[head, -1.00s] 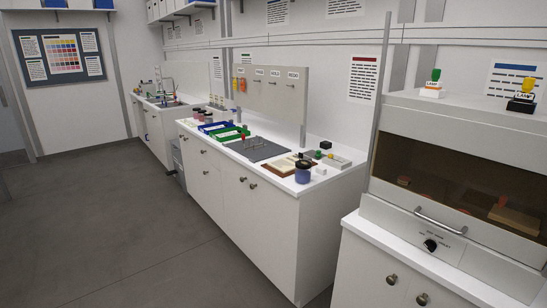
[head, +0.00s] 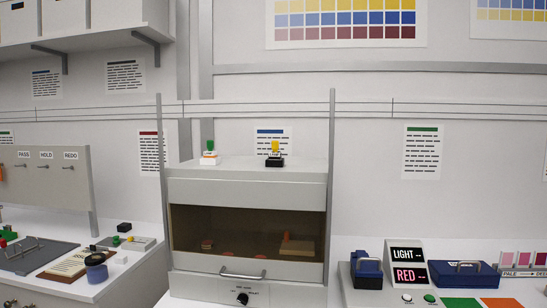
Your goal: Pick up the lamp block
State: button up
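Two small blocks stand on the flat top of the grey hood-like cabinet (head: 246,192) in the head view. The left one is a white block (head: 209,160) with a green top piece. The right one is a black block (head: 274,161) with a yellow top piece and a pale band between. Both carried a label reading roughly LAMP in the earlier frame; it is too small to read now. I cannot tell which one is the lamp block meant. My gripper is not in view.
The cabinet has a tinted window (head: 247,232) with reddish pieces behind it and a handle below. At right, a display (head: 407,265) reads LIGHT and RED beside a blue handled block (head: 367,272). A left counter holds a dark jar (head: 96,268). Vertical posts flank the cabinet.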

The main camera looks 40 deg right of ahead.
aim_at(275, 155)
jog(key=i+j+z, duration=0.15)
jog(key=z, duration=1.05)
jog(key=i+j+z, duration=0.15)
jog(key=j+z, duration=0.2)
jog(key=j, duration=0.4)
jog(key=j+z, duration=0.4)
jog(key=j, duration=0.3)
jog(key=j+z, duration=0.35)
jog(key=j, duration=0.4)
